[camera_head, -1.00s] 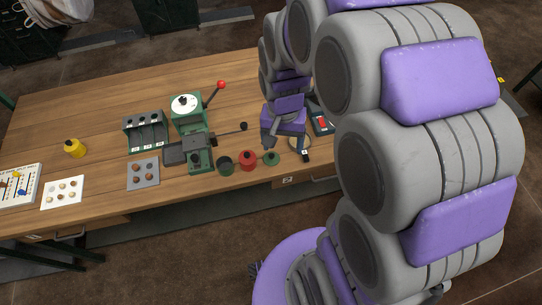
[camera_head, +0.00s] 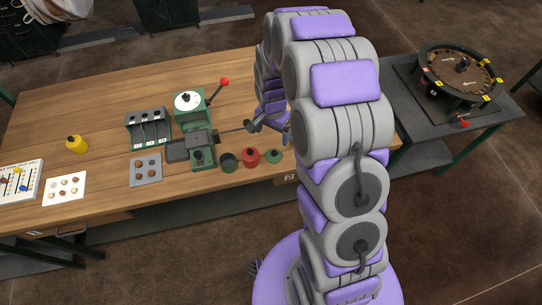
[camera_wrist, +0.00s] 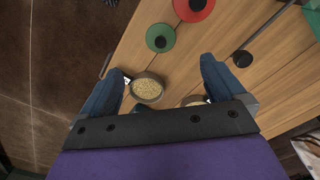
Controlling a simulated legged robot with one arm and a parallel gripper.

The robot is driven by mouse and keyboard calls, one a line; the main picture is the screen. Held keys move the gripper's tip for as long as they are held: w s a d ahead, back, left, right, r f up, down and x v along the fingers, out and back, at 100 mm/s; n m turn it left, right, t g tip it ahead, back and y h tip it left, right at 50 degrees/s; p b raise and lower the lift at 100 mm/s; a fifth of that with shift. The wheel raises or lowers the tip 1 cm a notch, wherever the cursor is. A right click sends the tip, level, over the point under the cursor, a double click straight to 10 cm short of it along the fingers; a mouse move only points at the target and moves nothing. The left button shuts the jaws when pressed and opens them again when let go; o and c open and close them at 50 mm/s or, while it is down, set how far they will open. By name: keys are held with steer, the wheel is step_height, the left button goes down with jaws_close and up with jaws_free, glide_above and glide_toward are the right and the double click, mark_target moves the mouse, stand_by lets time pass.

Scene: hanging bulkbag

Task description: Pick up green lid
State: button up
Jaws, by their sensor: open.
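The green lid (camera_head: 273,156) is a small round disc with a dark knob, near the front edge of the wooden table, just right of a red one. In the wrist view the green lid (camera_wrist: 160,38) shows from above, ahead of the fingertips and roughly centred between them sideways. My gripper (camera_wrist: 163,66) is open, with its two blue fingers apart and nothing held between them. In the head view my gripper (camera_head: 268,127) is above the table, beyond the lid and partly hidden by my arm.
A press (camera_head: 195,130) with a black lever knob (camera_wrist: 242,58) is close by. A bowl of pale grains (camera_wrist: 147,88) lies below the fingers. A round rack (camera_head: 460,70) stands right.

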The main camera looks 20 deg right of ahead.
steer(key=b, duration=0.1)
glide_above(275, 152)
steer(key=f, duration=0.9)
steer(key=shift+s+d+f, duration=0.2)
steer(key=shift+s+d, duration=0.05)
steer(key=shift+s, duration=0.1)
steer(key=shift+a+f, duration=0.35)
steer(key=shift+a, duration=0.25)
steer(key=f, duration=0.1)
steer(key=f+b, duration=0.1)
steer(key=f, duration=0.2)
steer(key=shift+w+d+f, duration=0.2)
steer(key=shift+w+d, duration=0.05)
steer(key=shift+w, duration=0.1)
steer(key=shift+d+f, duration=0.2)
steer(key=shift+a+r, duration=0.1)
steer(key=shift+a, duration=0.4)
steer(key=c, duration=0.6)
steer(key=shift+d, duration=0.45)
steer(key=c, duration=0.5)
steer(key=shift+a, duration=0.1)
